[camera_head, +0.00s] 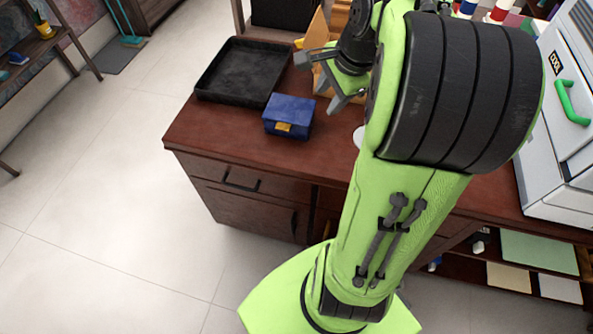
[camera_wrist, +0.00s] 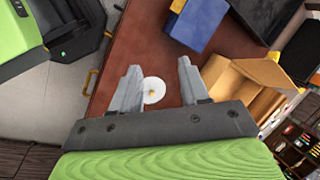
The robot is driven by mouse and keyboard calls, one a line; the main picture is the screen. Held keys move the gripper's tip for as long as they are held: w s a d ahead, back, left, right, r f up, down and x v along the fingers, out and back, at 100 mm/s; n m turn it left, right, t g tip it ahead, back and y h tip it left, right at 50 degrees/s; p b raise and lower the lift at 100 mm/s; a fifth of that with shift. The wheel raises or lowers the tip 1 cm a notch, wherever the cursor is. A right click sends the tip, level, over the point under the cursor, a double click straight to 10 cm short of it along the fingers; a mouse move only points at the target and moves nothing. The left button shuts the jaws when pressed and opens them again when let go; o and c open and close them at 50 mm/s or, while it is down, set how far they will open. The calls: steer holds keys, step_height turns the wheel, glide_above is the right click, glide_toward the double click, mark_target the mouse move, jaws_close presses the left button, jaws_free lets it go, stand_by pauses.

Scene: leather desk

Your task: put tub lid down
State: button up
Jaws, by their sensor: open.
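The tub lid, a small white disc (camera_wrist: 153,91) with a tan spot at its middle, lies on the brown leather desk in the wrist view. In the head view only a white sliver (camera_head: 358,137) shows beside my green arm, which hides the rest. My gripper (camera_wrist: 159,68) is open, and the disc appears between its two grey fingers in the wrist view. No tub is clearly visible.
A blue box (camera_head: 288,112) with a yellow latch stands near the desk's front edge. A black tray (camera_head: 245,70) lies at the back left. A wooden organizer (camera_wrist: 245,92) stands close to one finger. A white cabinet (camera_head: 560,130) with a green handle is at the right.

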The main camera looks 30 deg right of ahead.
steer(key=s+a+r+n, duration=0.2)
steer(key=s+a+n, duration=0.1)
steer(key=a+n, duration=0.3)
steer(key=s+a+r+n, duration=0.1)
steer(key=s+a+n, duration=0.25)
steer(key=a, duration=0.35)
steer(key=s+a+f+n+t, duration=0.1)
steer(key=s+a+n, duration=0.3)
steer(key=s+n, duration=0.3)
steer(key=n, duration=0.3)
steer(key=shift+a+f+t, duration=0.15)
steer(key=shift+a+t, duration=0.2)
steer(key=shift+t, duration=0.05)
